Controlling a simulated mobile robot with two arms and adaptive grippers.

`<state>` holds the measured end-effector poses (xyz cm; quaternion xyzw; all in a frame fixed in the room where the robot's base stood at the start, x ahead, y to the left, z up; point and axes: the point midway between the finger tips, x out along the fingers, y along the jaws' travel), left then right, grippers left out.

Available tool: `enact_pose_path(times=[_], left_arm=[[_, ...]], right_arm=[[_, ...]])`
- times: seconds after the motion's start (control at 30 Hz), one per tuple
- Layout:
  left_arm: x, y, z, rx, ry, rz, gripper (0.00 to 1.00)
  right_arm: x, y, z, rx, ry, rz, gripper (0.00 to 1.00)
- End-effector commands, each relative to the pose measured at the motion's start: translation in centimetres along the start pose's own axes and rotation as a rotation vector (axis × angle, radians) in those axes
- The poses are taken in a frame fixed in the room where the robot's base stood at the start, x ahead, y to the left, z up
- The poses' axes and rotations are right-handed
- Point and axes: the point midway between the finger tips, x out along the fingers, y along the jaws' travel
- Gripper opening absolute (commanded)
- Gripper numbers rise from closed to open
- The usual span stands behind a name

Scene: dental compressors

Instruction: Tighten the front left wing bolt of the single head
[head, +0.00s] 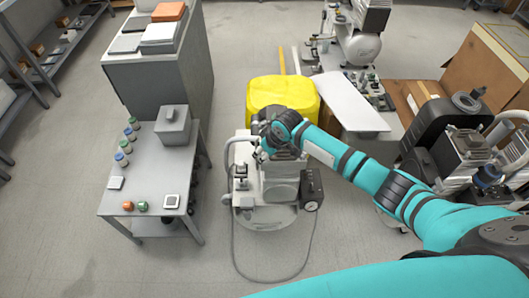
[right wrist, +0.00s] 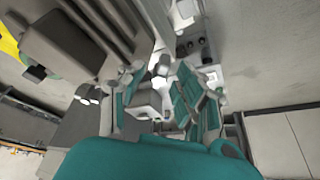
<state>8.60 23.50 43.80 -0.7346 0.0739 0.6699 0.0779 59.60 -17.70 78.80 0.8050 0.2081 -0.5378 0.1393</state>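The single head compressor (head: 281,190) stands on the floor in the middle of the head view, with a grey finned head and a black box with a gauge on its right side. My right gripper (head: 263,153) is over its upper left part, and the arm covers some of the head. In the right wrist view, the teal-padded fingers of my right gripper (right wrist: 163,96) stand apart beside the grey head. Small pale fittings (right wrist: 161,68) show near the fingertips. I cannot tell which is the front left wing bolt, or whether the fingers touch it. My left gripper is out of view.
A yellow case (head: 283,92) stands right behind the compressor. A grey table (head: 150,190) with small bottles and a box is at left. Other compressors (head: 460,150) stand at right. A hose (head: 236,265) loops on the otherwise clear front floor.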

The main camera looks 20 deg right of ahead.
Motion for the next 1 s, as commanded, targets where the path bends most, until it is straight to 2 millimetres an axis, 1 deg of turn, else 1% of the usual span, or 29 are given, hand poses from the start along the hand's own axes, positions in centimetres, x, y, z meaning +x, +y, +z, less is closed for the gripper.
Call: enact_pose_path(times=[0.03,0.23,0.27,0.53,0.67,0.87,1.0], left_arm=[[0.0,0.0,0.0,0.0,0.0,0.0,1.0],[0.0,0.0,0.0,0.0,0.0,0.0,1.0],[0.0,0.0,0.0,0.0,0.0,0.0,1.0],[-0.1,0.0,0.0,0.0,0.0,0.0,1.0],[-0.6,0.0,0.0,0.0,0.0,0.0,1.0],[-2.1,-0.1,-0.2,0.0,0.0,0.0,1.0],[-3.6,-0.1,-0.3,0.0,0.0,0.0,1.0]], right_arm=[[0.0,0.0,0.0,0.0,0.0,0.0,0.27],[0.0,0.0,0.0,0.001,0.0,0.0,0.01],[0.0,0.0,0.0,0.001,0.0,0.0,0.0],[-0.1,0.0,0.0,0.004,-0.001,0.001,0.0],[-0.1,-0.1,0.0,0.026,-0.001,0.009,0.0],[-0.4,-0.2,-0.1,0.112,-0.001,0.043,0.0],[-0.5,-0.3,-0.1,0.212,-0.002,0.083,0.0]])
